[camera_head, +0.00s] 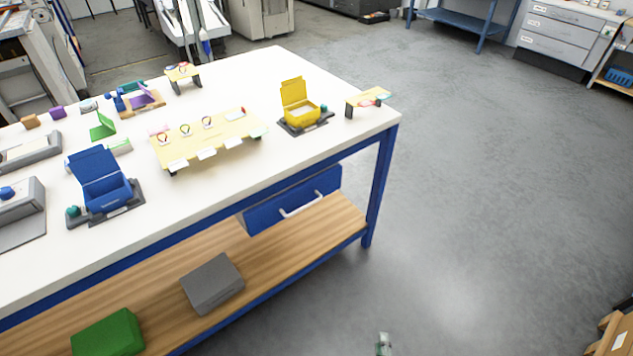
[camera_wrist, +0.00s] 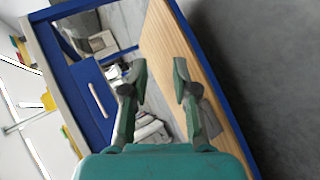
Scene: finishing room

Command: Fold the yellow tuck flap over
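A small yellow box (camera_head: 301,115) stands on a dark base near the right end of the white worktable. Its yellow flap (camera_head: 293,88) stands up at the back, so the box is open. My gripper (camera_wrist: 160,72) shows in the wrist view with its two fingers apart and nothing between them. A small grey-green part at the bottom edge of the head view looks like its tip, well off the table's front. A yellow patch (camera_wrist: 48,101) at the tabletop edge in the wrist view may be the yellow box.
The white worktable (camera_head: 235,80) also bears an open blue box (camera_head: 107,195), a yellow board (camera_head: 205,143) with small loops, and a small stand (camera_head: 362,101) right of the yellow box. A blue drawer (camera_head: 300,203) hangs below, above a wooden shelf (camera_head: 325,225).

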